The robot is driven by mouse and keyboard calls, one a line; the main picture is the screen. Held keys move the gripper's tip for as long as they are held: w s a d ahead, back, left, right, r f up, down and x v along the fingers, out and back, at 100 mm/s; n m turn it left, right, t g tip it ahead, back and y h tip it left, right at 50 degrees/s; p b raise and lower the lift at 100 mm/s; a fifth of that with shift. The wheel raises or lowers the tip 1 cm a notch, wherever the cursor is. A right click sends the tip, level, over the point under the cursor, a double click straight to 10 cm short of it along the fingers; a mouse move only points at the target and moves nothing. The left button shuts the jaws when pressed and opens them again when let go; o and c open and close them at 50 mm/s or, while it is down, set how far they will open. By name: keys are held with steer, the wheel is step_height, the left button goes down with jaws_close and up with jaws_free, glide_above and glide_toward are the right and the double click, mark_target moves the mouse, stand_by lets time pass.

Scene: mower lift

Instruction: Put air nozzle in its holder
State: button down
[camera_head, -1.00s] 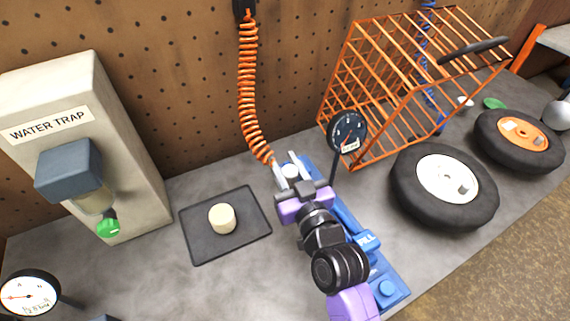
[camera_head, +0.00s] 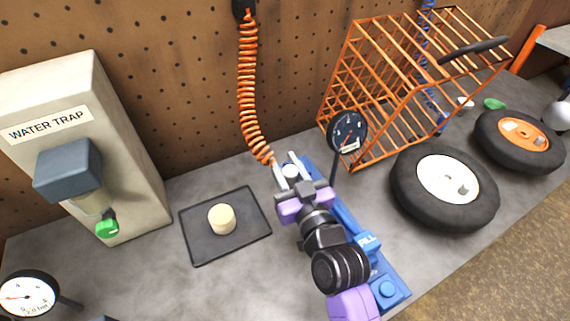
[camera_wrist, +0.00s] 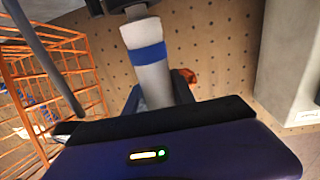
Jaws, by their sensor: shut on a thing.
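My gripper (camera_head: 287,167) is shut on a pale, light-topped piece (camera_head: 291,172), which I take to be the air nozzle. In the wrist view a white cylinder with a blue band (camera_wrist: 150,66) stands between the fingers. The coiled orange hose (camera_head: 250,90) hangs from a black fitting on the pegboard and ends beside the fingertips. The gripper is over the far end of a long blue base (camera_head: 352,222) marked with partly hidden lettering. My arm hides much of this base. I cannot tell which part is the holder, or whether the nozzle touches it.
A dial gauge (camera_head: 347,132) on a thin stem stands close right of the gripper. An orange wire cage (camera_head: 365,85) and a wheel (camera_head: 402,190) are farther right.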

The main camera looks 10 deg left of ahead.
steer(key=shift+f+b, duration=0.55)
steer(key=c, duration=1.3)
jaws_free()
steer(key=shift+b+v, duration=0.7)
steer(key=shift+v, duration=4.8)
steer(key=shift+r, duration=0.1)
steer(key=s+d+m+t+h, duration=0.3)
steer(key=s+d+m+h, duration=0.15)
steer(key=s+d, duration=0.8)
steer(key=s+d+f+g+h, duration=0.1)
steer(key=s+d, duration=0.1)
steer(key=s, duration=0.4)
steer(key=s+d+f+m+g+h, duration=0.1)
steer(key=s+d+f+h, duration=0.1)
steer(key=s, duration=0.4)
steer(key=s+d+f+g+h, duration=0.1)
steer(key=s+d+g, duration=0.1)
steer(key=s, duration=0.4)
steer(key=shift+s+d+f, duration=0.15)
steer(key=shift+s+d, duration=0.25)
steer(key=shift+d, duration=0.35)
